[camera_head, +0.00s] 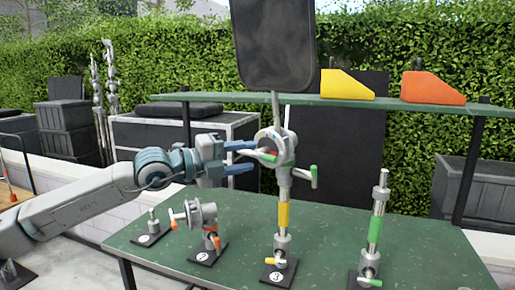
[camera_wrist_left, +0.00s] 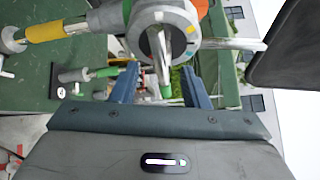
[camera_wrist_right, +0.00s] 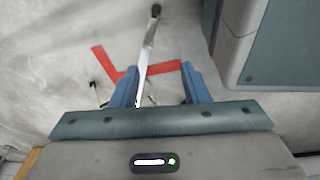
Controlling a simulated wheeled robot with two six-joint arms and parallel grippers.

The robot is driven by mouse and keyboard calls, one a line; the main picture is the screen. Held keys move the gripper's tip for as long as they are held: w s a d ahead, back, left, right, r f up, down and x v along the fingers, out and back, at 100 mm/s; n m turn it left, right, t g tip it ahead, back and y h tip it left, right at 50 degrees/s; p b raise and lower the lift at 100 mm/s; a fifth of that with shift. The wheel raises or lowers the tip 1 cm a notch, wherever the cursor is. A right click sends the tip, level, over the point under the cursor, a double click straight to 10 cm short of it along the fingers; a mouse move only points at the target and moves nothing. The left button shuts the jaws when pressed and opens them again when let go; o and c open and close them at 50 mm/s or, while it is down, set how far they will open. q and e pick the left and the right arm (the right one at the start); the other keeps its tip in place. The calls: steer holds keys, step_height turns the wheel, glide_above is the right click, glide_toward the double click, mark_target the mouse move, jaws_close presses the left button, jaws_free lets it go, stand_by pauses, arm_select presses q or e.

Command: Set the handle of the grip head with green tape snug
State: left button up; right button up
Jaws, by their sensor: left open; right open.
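The grip head (camera_head: 268,138) sits on top of the yellow-taped post (camera_head: 283,215), with a rod through it carrying a black panel (camera_head: 276,42). A green-ended handle (camera_head: 313,177) hangs at its right, and a handle with red and green parts (camera_head: 267,155) shows on its near face. My left gripper (camera_head: 240,158) is open just left of the head, fingers pointing at it. In the left wrist view the head's round face (camera_wrist_left: 162,35) is ahead, with a green handle tip (camera_wrist_left: 165,91) between the open fingers. My right gripper (camera_wrist_right: 160,86) is open, away from the table.
The green table (camera_head: 150,245) also holds an orange-handled head (camera_head: 202,214) at left and a green-taped post (camera_head: 375,230) at right. Yellow (camera_head: 345,85) and orange (camera_head: 430,88) wedges stand on the shelf behind. A metal bar (camera_wrist_right: 147,55) and red floor tape (camera_wrist_right: 105,65) lie below my right gripper.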

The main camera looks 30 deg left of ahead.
mark_target(252, 155)
arm_select(q)
steer(key=w+p, duration=0.1)
steer(key=p, duration=0.1)
steer(key=shift+d+r+p, duration=0.25)
steer(key=shift+d+p, duration=0.1)
steer(key=shift+p, duration=0.05)
steer(key=shift+w+p, duration=0.1)
steer(key=shift+p, duration=0.2)
steer(key=shift+w+d+p, duration=0.15)
steer(key=shift+w+p, duration=0.25)
steer(key=shift+p, duration=0.15)
steer(key=shift+w+d+f+p, duration=0.15)
steer(key=shift+w+d+p, duration=0.3)
steer(key=shift+w+p, duration=0.2)
arm_select(e)
steer(key=s, duration=0.9)
steer(key=shift+s+d+f, duration=0.25)
steer(key=shift+s+f, duration=0.15)
steer(key=shift+f, duration=0.05)
arm_select(q)
steer(key=shift+c, duration=0.3)
arm_select(e)
steer(key=shift+w, duration=0.1)
arm_select(q)
jaws_close()
